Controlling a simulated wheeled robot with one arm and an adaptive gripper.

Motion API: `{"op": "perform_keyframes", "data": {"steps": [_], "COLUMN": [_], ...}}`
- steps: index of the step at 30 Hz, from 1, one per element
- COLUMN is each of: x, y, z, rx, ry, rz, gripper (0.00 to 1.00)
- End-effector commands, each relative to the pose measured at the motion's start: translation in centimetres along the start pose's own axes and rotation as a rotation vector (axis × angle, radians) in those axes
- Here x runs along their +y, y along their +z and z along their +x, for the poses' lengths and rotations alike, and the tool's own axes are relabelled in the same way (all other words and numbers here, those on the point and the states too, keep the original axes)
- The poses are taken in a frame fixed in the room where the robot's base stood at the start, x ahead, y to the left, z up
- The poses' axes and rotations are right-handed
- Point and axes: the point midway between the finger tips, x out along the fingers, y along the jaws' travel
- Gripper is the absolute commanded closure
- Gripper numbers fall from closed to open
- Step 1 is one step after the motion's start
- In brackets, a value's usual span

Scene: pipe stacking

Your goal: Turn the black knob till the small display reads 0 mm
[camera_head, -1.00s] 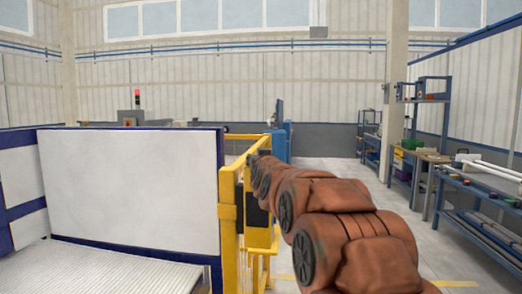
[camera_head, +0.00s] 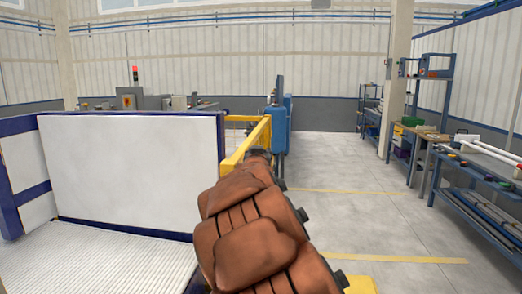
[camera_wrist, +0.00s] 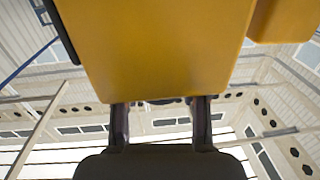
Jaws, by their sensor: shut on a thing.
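In the wrist view a yellow housing (camera_wrist: 160,50) fills the upper middle. My gripper (camera_wrist: 161,103) has its two fingers against the lower edge of this housing, standing apart. A thin dark edge, likely the black knob (camera_wrist: 165,101), shows between the fingertips; the rest of it is hidden. In the head view my orange-brown arm reaches forward to the yellow frame (camera_head: 246,143), and the gripper is hidden behind the arm. The small display and its reading are not visible in either view.
A white panel with blue edging (camera_head: 130,170) stands at left above a ribbed white surface (camera_head: 100,262). A blue machine (camera_head: 279,125) is behind the yellow frame. Workbenches (camera_head: 482,165) line the right. The grey floor (camera_head: 350,220) at centre right is clear.

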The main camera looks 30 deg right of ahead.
Motion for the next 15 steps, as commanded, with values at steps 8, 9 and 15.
{"op": "perform_keyframes", "data": {"steps": [8,9,15], "x": [0.05,0.04,0.04], "y": [-0.23,-0.24,-0.27], "z": [-0.01,-0.01,-0.02], "rx": [0.005,0.005,0.006], "ry": [0.004,0.004,0.004], "rz": [0.001,0.001,0.001], "gripper": [0.91,0.91,0.52]}}
